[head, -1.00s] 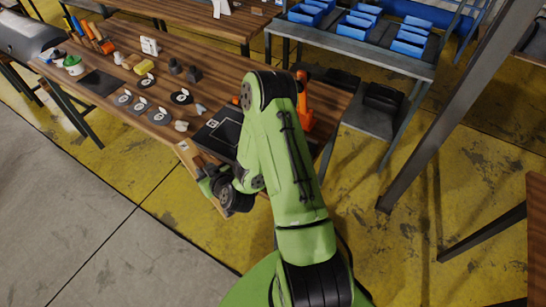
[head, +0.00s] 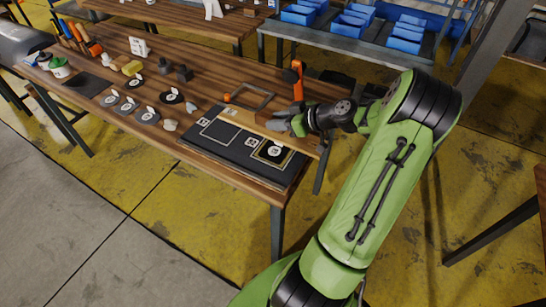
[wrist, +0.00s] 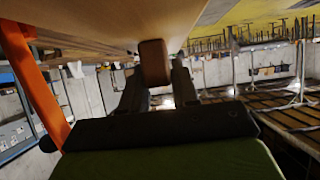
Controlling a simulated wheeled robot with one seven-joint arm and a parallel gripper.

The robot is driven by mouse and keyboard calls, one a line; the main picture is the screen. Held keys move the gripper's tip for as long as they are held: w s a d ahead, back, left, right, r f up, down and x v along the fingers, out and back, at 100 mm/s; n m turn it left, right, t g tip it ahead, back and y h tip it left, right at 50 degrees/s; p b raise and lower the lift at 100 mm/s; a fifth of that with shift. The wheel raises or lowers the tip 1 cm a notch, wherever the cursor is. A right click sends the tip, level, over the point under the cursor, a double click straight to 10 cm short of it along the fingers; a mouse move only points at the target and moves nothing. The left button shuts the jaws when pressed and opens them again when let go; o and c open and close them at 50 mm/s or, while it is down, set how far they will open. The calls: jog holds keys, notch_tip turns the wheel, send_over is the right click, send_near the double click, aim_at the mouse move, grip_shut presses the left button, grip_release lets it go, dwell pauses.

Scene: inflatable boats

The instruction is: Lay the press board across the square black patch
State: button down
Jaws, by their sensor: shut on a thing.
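The press board (head: 252,121) is a flat light wooden board along the back edge of a dark mat (head: 231,153). My gripper (head: 297,125) is at its right end, shut on its brown handle block (wrist: 153,62), which shows between the fingers in the wrist view. The board's pale face (wrist: 110,18) fills the top of that view. The square black patch (head: 262,153) has a gold outline and lies at the mat's right end, in front of the board. I cannot tell the board's height above the mat.
A white-outlined rectangle (head: 219,132) is left of the patch. A square wooden frame (head: 250,96) and an orange upright (head: 297,80) stand behind the board. Several tagged discs and small blocks occupy the table's left part. The table's front edge is close to the mat.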

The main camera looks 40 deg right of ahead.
notch_tip(320, 180, down, 10)
jog(key=shift+s+r+b, duration=0.1)
jog(key=shift+b, duration=0.95)
jog(key=c, duration=0.8)
grip_release()
jog(key=shift+c, duration=0.2)
